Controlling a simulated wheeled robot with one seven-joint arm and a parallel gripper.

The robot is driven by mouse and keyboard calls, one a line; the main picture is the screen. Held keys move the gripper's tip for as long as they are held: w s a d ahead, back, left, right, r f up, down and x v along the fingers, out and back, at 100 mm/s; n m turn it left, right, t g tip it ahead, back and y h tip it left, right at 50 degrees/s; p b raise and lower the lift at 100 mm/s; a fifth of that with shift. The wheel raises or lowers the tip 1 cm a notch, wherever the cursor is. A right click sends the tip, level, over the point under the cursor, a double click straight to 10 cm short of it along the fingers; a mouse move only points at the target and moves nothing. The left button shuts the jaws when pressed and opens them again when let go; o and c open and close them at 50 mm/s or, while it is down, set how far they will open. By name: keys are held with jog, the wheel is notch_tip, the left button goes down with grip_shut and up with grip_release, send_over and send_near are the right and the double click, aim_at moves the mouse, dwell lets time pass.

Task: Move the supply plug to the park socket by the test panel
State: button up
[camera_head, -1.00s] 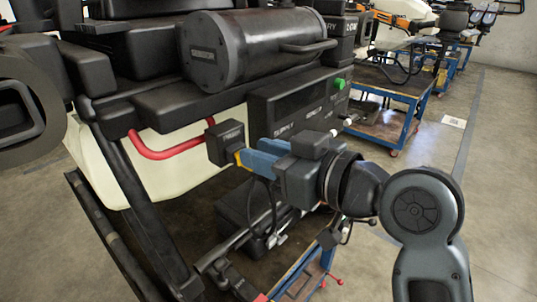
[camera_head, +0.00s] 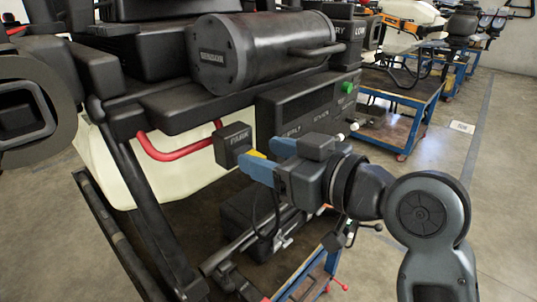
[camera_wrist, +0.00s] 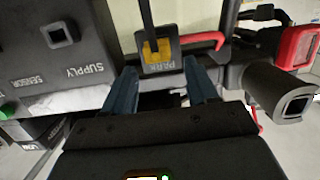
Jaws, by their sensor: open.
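The supply plug is yellow (camera_wrist: 157,50) with a black cable and sits in the block marked PARK (camera_wrist: 160,67). In the head view the plug (camera_head: 256,154) shows as a small yellow piece against the black park block (camera_head: 233,140). My gripper (camera_wrist: 159,76) is open, its blue fingers on either side of the plug and apart from it in the wrist view. The gripper also shows in the head view (camera_head: 258,156) in front of the block. The socket marked SUPPLY (camera_wrist: 60,33) on the test panel (camera_head: 305,105) looks empty.
A red bent tube (camera_head: 170,150) runs to the left of the park block. A black cylinder (camera_head: 255,48) sits above the panel. A dark box (camera_head: 240,212) lies below my gripper. Blue carts (camera_head: 405,105) stand behind at right, with free floor beside them.

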jog(key=b+v, duration=0.1)
jog(key=v, duration=0.6)
jog(key=shift+s+d, duration=0.1)
jog(key=s+d+f+m+t+h, duration=0.2)
jog(key=s+d+f+m+h, duration=0.3)
jog(key=f, duration=0.4)
jog(key=s+d+f+m+t+h, duration=0.2)
jog(key=s+d+f+m+h, duration=0.15)
jog(key=s+d+f, duration=0.5)
jog(key=s+d+m+h, duration=0.1)
jog(key=s+d+h, duration=0.1)
jog(key=s, duration=0.8)
jog(key=s+d+f+m+h, duration=0.1)
jog(key=s+d+h, duration=0.1)
jog(key=s, duration=0.8)
jog(key=shift+s+d+f+t, duration=0.3)
jog(key=shift+d+f+t, duration=0.1)
jog(key=shift+d, duration=0.25)
jog(key=shift+c, duration=0.3)
